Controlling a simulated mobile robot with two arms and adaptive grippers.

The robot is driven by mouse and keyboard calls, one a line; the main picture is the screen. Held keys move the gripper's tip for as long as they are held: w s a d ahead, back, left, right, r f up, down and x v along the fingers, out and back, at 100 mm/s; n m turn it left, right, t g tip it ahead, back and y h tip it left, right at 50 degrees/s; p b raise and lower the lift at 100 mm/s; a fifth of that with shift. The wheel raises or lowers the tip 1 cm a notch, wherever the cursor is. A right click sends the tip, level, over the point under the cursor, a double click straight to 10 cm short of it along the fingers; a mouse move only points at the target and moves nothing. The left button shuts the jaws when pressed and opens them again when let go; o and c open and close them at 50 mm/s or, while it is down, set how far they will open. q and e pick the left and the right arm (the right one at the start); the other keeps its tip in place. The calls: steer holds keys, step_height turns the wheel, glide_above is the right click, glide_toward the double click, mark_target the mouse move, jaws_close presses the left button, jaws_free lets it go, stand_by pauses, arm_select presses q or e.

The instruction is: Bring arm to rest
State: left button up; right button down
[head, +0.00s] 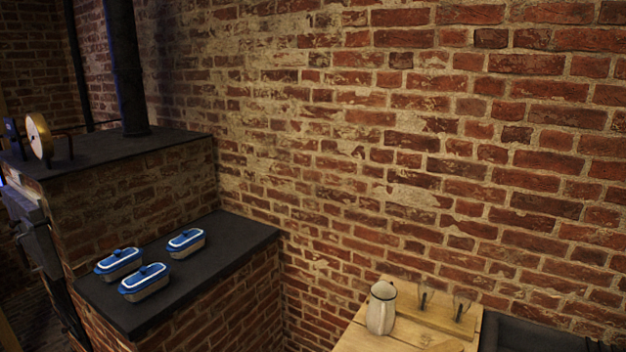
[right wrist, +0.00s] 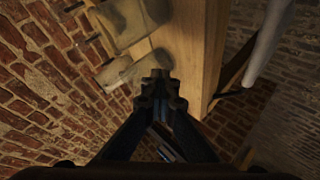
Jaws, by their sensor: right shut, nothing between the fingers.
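My right gripper (right wrist: 159,90) shows in the right wrist view with its dark fingertips together and nothing between them. It appears beside a wooden table edge (right wrist: 208,60); how far apart they are I cannot tell. Neither gripper shows in the head view. My left gripper is in no view.
In the head view, three blue-lidded containers (head: 145,281) stand on a dark slab (head: 235,240). A brick wall (head: 420,150) rises behind.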

steer(key=s+d+f+m+g+y, duration=0.1)
steer(key=s+f+m+g, duration=0.25)
steer(key=s, duration=0.75)
steer(key=s+d+f+m+g, duration=0.15)
steer(key=s+m+g, duration=0.3)
steer(key=s, duration=0.75)
step_height(320, 180, down, 33)
steer(key=s+b, duration=0.1)
steer(key=b, duration=0.5)
steer(key=s+d+f+g+b, duration=0.1)
steer(key=s+f+b, duration=0.3)
steer(key=s+f, duration=1.3)
step_height(320, 180, down, 3)
steer(key=shift+d+r+g, duration=0.1)
steer(key=shift+d+g, duration=0.3)
steer(key=shift+d, duration=0.3)
steer(key=shift+s, duration=0.1)
